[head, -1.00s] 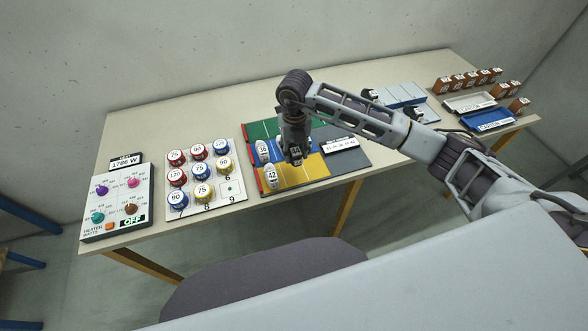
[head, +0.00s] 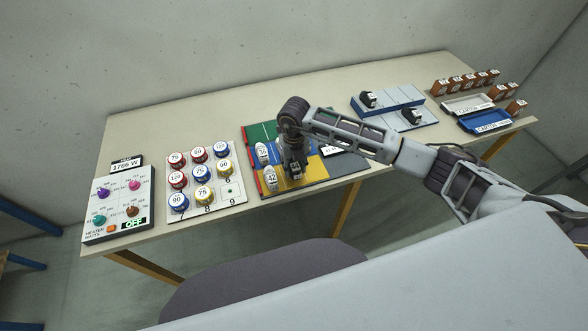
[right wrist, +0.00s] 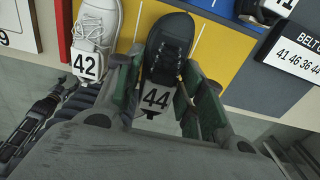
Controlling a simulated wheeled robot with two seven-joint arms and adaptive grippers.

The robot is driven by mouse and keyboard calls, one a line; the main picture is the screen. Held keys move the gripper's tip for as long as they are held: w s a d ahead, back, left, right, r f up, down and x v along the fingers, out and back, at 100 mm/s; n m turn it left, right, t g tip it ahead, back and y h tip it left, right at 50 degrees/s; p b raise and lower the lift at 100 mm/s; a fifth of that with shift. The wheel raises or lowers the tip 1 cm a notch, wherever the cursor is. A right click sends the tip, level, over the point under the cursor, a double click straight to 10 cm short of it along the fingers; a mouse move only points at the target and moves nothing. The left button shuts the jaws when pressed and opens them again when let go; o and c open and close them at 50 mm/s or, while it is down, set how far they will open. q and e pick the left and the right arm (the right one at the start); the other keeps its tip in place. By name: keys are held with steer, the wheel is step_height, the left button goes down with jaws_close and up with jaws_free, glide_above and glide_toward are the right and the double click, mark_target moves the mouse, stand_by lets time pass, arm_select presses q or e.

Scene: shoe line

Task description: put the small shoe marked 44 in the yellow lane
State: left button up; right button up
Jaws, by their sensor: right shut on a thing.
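The small dark shoe marked 44 (right wrist: 168,45) is between the fingers of my right gripper (right wrist: 160,88) in the right wrist view, its white tag facing me. The gripper is shut on it. The shoe is over the yellow lane (right wrist: 228,42); I cannot tell whether its sole touches it. A white shoe marked 42 (right wrist: 97,25) lies beside it on the left. In the head view my right gripper (head: 293,174) is low over the yellow lane (head: 314,169), right of the white shoe (head: 270,177), and mostly hides the dark shoe.
Another white shoe (head: 262,153) sits in the blue lane behind; a green lane (head: 262,132) lies farther back. A labelled sign (right wrist: 295,52) stands to the right. Colored cans (head: 202,194) stand left. Dark shoes (head: 412,116) rest on a blue-grey rack at right.

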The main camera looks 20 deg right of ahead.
mark_target(294, 163)
steer(key=shift+f, duration=1.35)
steer(key=shift+f, duration=0.15)
steer(key=o, duration=1)
steer(key=shift+r, duration=0.4)
step_height(294, 163, up, 12)
steer(key=shift+f+b, duration=0.2)
steer(key=shift+b, duration=0.7)
